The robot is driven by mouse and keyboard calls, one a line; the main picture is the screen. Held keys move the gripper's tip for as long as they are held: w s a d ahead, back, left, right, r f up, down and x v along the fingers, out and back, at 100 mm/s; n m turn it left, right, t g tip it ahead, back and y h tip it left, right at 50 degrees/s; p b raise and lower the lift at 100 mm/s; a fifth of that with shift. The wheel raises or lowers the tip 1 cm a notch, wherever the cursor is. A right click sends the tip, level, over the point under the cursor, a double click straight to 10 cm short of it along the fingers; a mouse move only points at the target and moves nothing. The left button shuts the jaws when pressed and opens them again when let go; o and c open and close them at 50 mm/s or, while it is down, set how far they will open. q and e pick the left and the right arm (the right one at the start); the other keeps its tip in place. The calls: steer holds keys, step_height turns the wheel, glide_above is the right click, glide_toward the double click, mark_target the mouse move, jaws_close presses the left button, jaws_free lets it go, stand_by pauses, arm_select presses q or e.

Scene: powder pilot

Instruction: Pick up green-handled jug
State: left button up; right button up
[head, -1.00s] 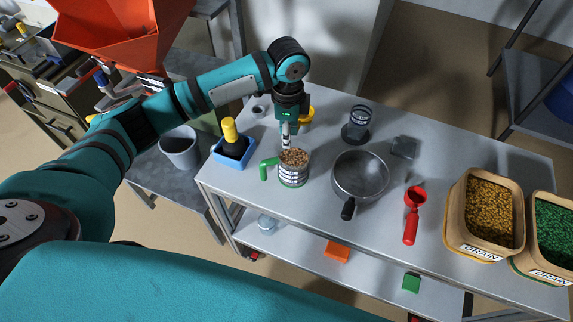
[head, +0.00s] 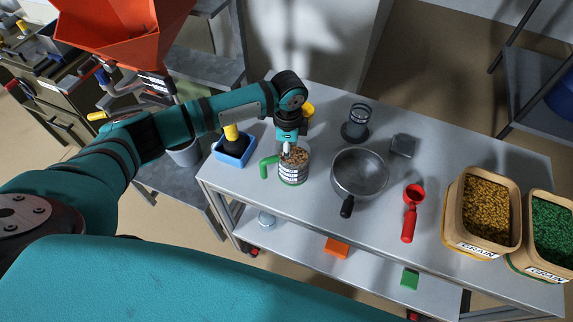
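The green-handled jug (head: 292,174) stands upright on the grey table (head: 315,225). It is a clear, labelled jug with brown grain-like contents, and its green handle (head: 267,167) points left. My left gripper (head: 287,149) reaches down from above to the jug's back-left rim. Its fingertips are small and partly hidden, so I cannot tell whether they are open or shut, or touching the jug. My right gripper is not in the head view.
A metal pan (head: 359,174) stands close right of the jug, then a red scoop (head: 411,213). A blue box (head: 233,150) with a yellow-handled brush is to the left. A dark glass jar (head: 357,125) stands behind. Grain bins (head: 480,215) fill the right end.

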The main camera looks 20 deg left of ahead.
arm_select(q)
jaws_close()
steer(key=shift+r, duration=0.15)
steer(key=shift+w+r+b, duration=0.1)
steer(key=shift+r+b, duration=0.25)
steer(key=shift+r, duration=0.2)
step_height(320, 180, up, 2)
steer(key=shift+r+b, duration=0.15)
steer(key=shift+b, duration=0.3)
steer(key=s+a+r+b, duration=0.1)
steer(key=s+a, duration=0.3)
steer(key=s, duration=1.1)
steer(key=shift+s+a+r+b, duration=0.2)
steer(key=shift+s+b, duration=0.1)
steer(key=shift+b, duration=0.5)
steer(key=shift+d, duration=0.1)
